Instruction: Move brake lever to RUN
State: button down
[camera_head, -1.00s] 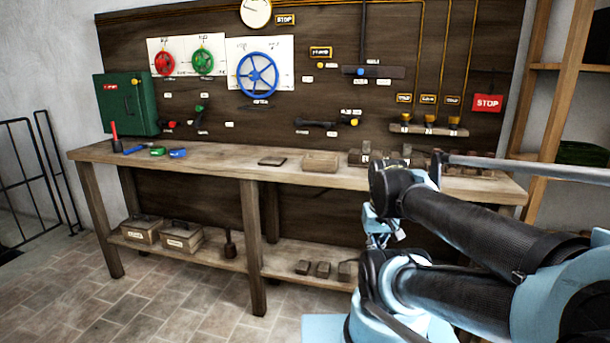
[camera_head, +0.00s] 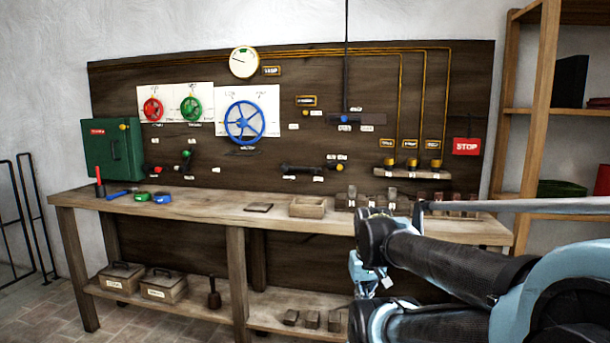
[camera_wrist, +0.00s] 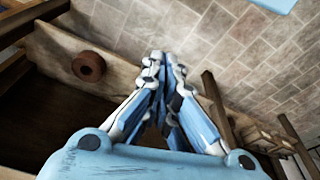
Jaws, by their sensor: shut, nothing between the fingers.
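On the dark wall board in the head view are several levers; their labels are too small to read, so I cannot tell which is the brake lever. A black lever (camera_head: 308,169) with a yellow-tipped end lies roughly level at lower middle. A small lever with a green knob (camera_head: 187,154) is at the left. A dark slotted plate with a blue part (camera_head: 345,119) sits upper right, under a tall dark rod. My gripper (camera_wrist: 163,58) is shut and empty in the wrist view, its fingertips together above tiled floor. It is low in front of the bench, away from the board.
A wooden bench (camera_head: 275,218) runs below the board, holding a shallow wooden box (camera_head: 307,207) and small tools. Red (camera_head: 153,109), green (camera_head: 192,109) and blue (camera_head: 245,122) handwheels are on the board. A shelf rack (camera_head: 535,125) stands right. A brown round object (camera_wrist: 88,66) shows in the wrist view.

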jog(key=w+d+r+n+t+h, duration=0.2)
jog(key=w+r+n, duration=0.75)
jog(key=w, duration=0.35)
jog(key=w+a+r+n+t, duration=0.1)
jog(key=w+a+r+n, duration=0.1)
jog(key=w+n, duration=0.3)
jog(key=w+a+r+n+t+h, duration=0.1)
jog(key=w+r+n, duration=0.3)
jog(key=w, duration=0.7)
jog(key=w+a+r+n+t+h, duration=0.1)
jog(key=w+a+r+n+t, duration=0.1)
jog(key=w+n, duration=0.5)
jog(key=shift+w+a+r+n, duration=0.15)
jog(key=shift+w+a+r, duration=0.25)
jog(key=shift+a, duration=0.15)
jog(key=shift+w+a+r+n, duration=0.1)
jog(key=shift+w+a+r, duration=0.2)
jog(key=shift+a+r, duration=0.15)
jog(key=w+a+r+n+t, duration=0.2)
jog(key=w+a+n, duration=0.5)
jog(key=w, duration=0.3)
jog(key=shift+w+a+n+t, duration=0.25)
jog(key=shift+n+t, duration=0.15)
jog(key=shift+n, duration=0.1)
